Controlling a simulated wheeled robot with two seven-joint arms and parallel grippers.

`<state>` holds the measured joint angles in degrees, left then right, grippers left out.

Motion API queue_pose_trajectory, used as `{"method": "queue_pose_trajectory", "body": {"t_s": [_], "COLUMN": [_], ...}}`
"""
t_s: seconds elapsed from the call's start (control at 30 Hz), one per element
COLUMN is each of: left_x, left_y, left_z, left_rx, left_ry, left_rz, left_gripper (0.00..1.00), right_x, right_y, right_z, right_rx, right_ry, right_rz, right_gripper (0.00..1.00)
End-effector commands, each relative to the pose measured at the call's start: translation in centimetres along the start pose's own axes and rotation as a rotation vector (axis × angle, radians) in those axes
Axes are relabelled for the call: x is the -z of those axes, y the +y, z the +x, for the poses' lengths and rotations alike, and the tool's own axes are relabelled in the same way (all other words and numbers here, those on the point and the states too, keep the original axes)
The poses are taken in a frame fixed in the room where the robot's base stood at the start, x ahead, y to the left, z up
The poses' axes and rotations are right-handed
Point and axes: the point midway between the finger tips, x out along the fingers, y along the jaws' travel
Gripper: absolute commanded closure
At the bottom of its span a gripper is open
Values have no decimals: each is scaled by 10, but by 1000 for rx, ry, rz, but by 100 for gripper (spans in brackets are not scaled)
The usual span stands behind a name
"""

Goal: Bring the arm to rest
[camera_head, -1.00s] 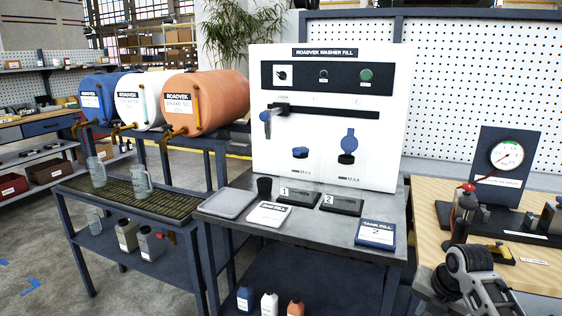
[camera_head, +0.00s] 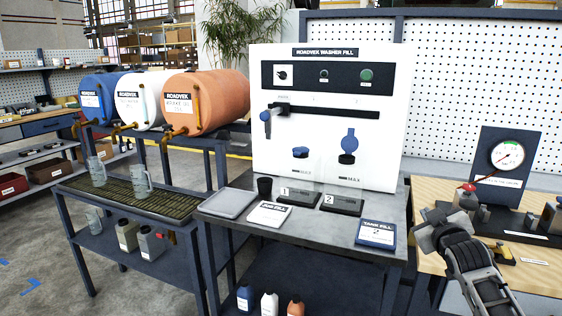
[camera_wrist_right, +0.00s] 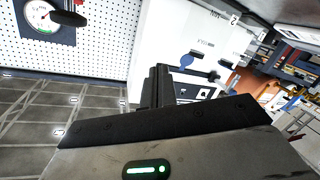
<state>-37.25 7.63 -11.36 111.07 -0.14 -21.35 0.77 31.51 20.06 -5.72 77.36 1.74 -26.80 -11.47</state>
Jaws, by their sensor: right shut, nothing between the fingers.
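My right gripper (camera_head: 436,226) is in the lower right of the head view, in front of the wooden bench and beside the grey washer table. It also shows in the right wrist view (camera_wrist_right: 160,72), where its fingers are together with nothing between them. The gripper is in the air and appears to touch nothing. My left gripper is not in view.
The wooden bench (camera_head: 427,191) with a pressure gauge (camera_head: 507,154) and fittings is close behind my right arm. The grey table (camera_head: 330,232) holds the white washer fill panel (camera_head: 280,150) and a tank fill card (camera_head: 376,234). Three drums (camera_head: 205,103) stand left.

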Motion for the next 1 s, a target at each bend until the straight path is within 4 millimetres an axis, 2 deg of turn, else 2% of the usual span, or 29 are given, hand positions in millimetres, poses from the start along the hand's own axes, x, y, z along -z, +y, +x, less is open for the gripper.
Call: {"method": "queue_pose_trajectory", "body": {"t_s": [0.1, 0.27, 0.37, 0.47, 0.57, 0.73, 0.8, 0.9, 1.0], "left_x": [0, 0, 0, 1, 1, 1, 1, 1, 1], "left_y": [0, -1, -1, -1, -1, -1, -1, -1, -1], "left_z": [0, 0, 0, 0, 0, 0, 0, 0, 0], "left_rx": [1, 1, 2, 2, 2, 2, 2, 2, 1], "left_ry": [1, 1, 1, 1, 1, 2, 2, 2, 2], "left_rz": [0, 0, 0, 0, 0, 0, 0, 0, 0], "left_gripper": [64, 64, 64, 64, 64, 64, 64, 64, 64], "right_x": [18, -30, -59, -92, -128, -181, -196, -209, -216], "right_y": [6, -51, -85, -124, -167, -233, -253, -273, -283], "right_z": [-1, -26, -48, -78, -121, -217, -258, -308, -344], "right_rx": [-24, 57, 108, 167, 236, 353, 393, 435, 460], "right_ry": [100, 37, -4, -53, -114, -234, -284, -346, -391], "right_rz": [183, 185, 189, 199, 219, 274, 302, 339, 367], "right_gripper": [100, 100, 100, 100, 100, 100, 100, 100, 100]}}
